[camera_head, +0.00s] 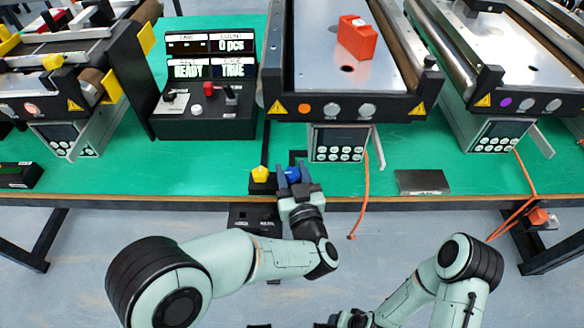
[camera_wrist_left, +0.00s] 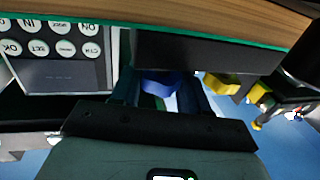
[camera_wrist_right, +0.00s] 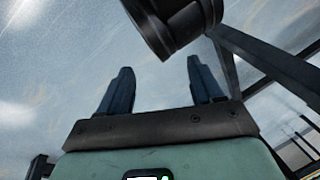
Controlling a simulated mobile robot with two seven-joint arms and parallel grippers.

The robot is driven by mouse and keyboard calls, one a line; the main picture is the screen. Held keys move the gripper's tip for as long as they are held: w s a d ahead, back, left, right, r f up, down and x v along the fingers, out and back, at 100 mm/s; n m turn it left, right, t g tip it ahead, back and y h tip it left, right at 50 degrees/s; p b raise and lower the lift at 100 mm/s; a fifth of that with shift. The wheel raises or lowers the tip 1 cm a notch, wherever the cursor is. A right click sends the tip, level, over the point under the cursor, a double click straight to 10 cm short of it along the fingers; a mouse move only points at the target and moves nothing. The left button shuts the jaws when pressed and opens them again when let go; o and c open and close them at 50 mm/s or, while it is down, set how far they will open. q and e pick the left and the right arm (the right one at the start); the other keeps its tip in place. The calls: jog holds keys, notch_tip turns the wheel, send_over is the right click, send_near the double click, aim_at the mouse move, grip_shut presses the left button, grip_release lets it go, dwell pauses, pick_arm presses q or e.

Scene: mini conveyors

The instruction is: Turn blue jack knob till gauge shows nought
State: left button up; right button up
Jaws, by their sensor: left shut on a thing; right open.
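The blue jack knob (camera_head: 292,174) sits at the front edge of the green table, beside a yellow knob (camera_head: 260,174). My left gripper (camera_head: 294,170) is shut on the blue knob. In the left wrist view, the blue knob (camera_wrist_left: 160,84) shows between the two fingers, partly hidden by them. The yellow knob (camera_wrist_left: 222,84) is just to its right. I cannot make out a gauge reading in any view. My right gripper (camera_wrist_right: 160,72) is open and empty, above the grey floor.
A black control box (camera_head: 205,122) stands left of the middle conveyor, its screen reading 0 pcs, READY and TRUE. A keypad unit (camera_head: 338,145) hangs under that conveyor, which bears an orange-red block (camera_head: 357,38). An orange cable (camera_head: 366,195) hangs over the table edge.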

pick_arm(q)
jog(key=shift+n+g+y+p, duration=0.6)
jog(key=shift+n+y, duration=0.25)
jog(key=shift+y, duration=0.4)
jog(key=shift+n+g+y+p, duration=0.4)
jog(key=shift+n+y+p, duration=0.4)
jog(key=shift+y, duration=0.45)
pick_arm(e)
jog(key=s+a+r+g+y, duration=0.1)
jog(key=s+a+r, duration=0.1)
jog(key=s, duration=0.3)
jog(key=shift+a+r+g, duration=0.2)
jog(key=shift+r+g, duration=0.1)
jog(key=shift+r, duration=0.6)
pick_arm(q)
jog(key=o, duration=1)
pick_arm(e)
jog(key=shift+w, duration=0.15)
pick_arm(q)
jog(key=p+v, duration=0.1)
jog(key=v, duration=1.2)
jog(key=shift+s, duration=0.1)
pick_arm(e)
jog(key=shift+s+a+r+g, duration=0.3)
jog(key=shift+s+r, duration=0.3)
jog(key=shift+s, duration=0.2)
pick_arm(q)
jog(key=shift+d, duration=0.1)
